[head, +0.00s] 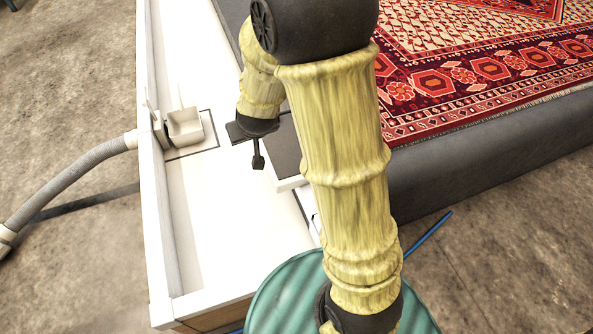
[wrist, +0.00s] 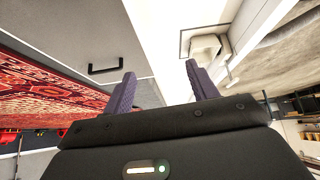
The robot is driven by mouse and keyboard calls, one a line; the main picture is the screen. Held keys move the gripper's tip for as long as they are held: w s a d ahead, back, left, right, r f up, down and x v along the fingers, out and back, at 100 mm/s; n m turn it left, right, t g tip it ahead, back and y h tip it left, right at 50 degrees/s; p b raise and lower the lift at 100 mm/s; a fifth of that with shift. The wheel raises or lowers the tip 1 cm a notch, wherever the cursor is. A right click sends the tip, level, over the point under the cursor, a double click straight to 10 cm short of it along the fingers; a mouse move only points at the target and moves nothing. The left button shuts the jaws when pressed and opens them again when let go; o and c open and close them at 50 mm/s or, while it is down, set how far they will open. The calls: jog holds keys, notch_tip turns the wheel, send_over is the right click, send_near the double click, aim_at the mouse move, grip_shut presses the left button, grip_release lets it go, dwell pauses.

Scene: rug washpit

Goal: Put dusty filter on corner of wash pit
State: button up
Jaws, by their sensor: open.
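A flat panel with a dark grey top and white edge (head: 285,146), which looks like the dusty filter, lies at the right side of a white bench top, partly hidden behind my arm. The wash pit's dark grey rim (head: 480,152) runs around the patterned rug; its near corner is hidden by my arm. My gripper (head: 257,160) points down beside the panel in the head view. In the wrist view my gripper (wrist: 158,72) is open, with nothing between the fingers. A black handle (wrist: 105,68) on a grey surface is left of the fingers; I cannot tell whether it belongs to the filter.
A white scoop-like holder (head: 185,128) stands on the white bench (head: 215,225), with a grey hose (head: 75,180) at the bench's left edge. A ribbed green drum (head: 285,300) stands in front. The red rug (head: 470,70) fills the pit. Bench space left of the panel is clear.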

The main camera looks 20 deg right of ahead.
jog(key=s+d+r+g, duration=0.1)
jog(key=s+d+g, duration=0.1)
jog(key=s, duration=0.6)
jog(key=s+d+r+g, duration=0.1)
jog(key=s+d, duration=0.3)
jog(key=s, duration=0.5)
jog(key=shift+r+m+g, duration=0.15)
jog(key=shift+m+g, duration=0.25)
jog(key=shift+g, duration=0.3)
jog(key=shift+r, duration=0.1)
jog(key=w+p+v, duration=0.3)
jog(key=p+v, duration=1.2)
jog(key=shift+w+r+p, duration=0.25)
jog(key=shift+r+p, duration=0.05)
jog(key=shift+r, duration=0.1)
jog(key=shift+a, duration=0.15)
